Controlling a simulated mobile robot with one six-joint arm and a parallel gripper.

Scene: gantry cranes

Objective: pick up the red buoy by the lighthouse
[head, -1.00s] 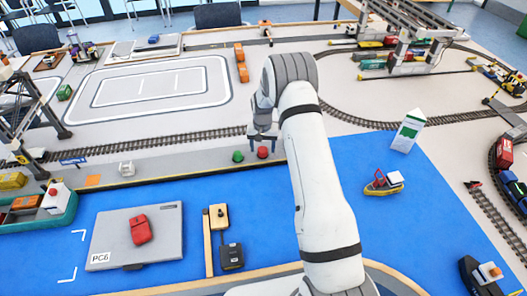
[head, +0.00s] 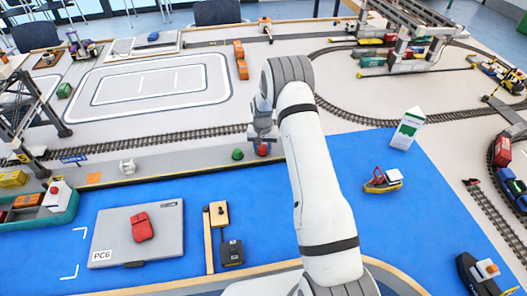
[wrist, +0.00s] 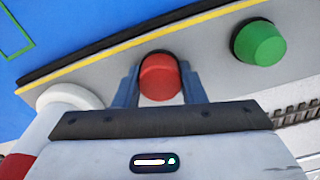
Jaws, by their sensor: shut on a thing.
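The red buoy (head: 263,150) stands on the grey quay strip by the blue water. In the wrist view the red buoy (wrist: 160,78) sits between the two blue fingers of my gripper (wrist: 158,88), which are shut on it. In the head view my gripper (head: 262,138) reaches down over the buoy. A red and white round thing, seemingly the lighthouse (wrist: 55,115), is beside the gripper at the left of the wrist view. My arm hides that spot in the head view.
A green buoy (head: 237,154) stands close to the left of the red one; it also shows in the wrist view (wrist: 259,42). Rail track (head: 190,138) runs behind the quay. A small boat (head: 383,181) lies on the blue water to the right.

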